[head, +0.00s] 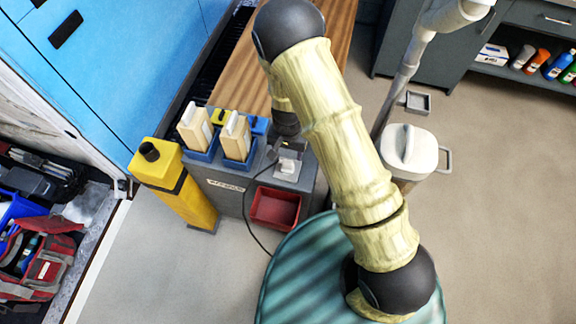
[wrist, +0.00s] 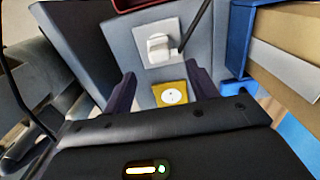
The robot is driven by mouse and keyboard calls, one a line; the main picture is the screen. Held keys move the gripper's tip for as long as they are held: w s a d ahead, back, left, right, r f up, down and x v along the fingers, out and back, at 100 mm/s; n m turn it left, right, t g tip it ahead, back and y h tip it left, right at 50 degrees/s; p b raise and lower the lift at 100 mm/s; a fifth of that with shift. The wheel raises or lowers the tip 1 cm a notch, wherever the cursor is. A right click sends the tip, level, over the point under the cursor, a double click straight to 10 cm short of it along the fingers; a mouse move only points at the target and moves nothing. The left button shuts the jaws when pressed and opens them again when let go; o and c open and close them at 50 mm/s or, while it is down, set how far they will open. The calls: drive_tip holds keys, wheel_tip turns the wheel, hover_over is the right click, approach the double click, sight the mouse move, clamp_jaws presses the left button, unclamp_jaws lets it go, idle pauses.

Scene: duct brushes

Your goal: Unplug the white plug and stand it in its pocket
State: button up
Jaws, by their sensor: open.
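The white plug (head: 287,166) sits on a pale square plate on top of the grey station, with a dark cord running from it. In the wrist view the white plug (wrist: 159,47) shows on its plate (wrist: 142,36), beyond my fingertips. My gripper (wrist: 162,88) is open, with its two dark fingers apart and nothing between them touching. A yellow square with a white dotted disc (wrist: 171,96) shows between the fingers. In the head view my gripper (head: 289,138) is mostly hidden by my arm, just behind the plug. I cannot tell which recess is the plug's pocket.
Two blue holders with cream blocks (head: 236,137) stand left of the plug. A red bin (head: 275,207) is on the station's front. A yellow post (head: 177,187) stands left, a white-lidded container (head: 408,150) right. The dark cord (head: 247,213) hangs down the front.

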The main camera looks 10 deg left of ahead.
sight(288, 162)
wheel_tip(288, 162, down, 9)
drive_tip(key=b, duration=0.6)
drive_tip(key=shift+b, duration=0.35)
drive_tip(key=shift+r, duration=0.1)
drive_tip(key=shift+p, duration=0.3)
idle(0.5)
drive_tip(key=shift+c, duration=0.5)
clamp_jaws()
drive_tip(key=shift+r+p, duration=2.6)
drive_tip(key=shift+r, duration=0.45)
wheel_tip(288, 162, up, 3)
drive_tip(key=p, duration=0.2)
drive_tip(key=shift+p, duration=0.4)
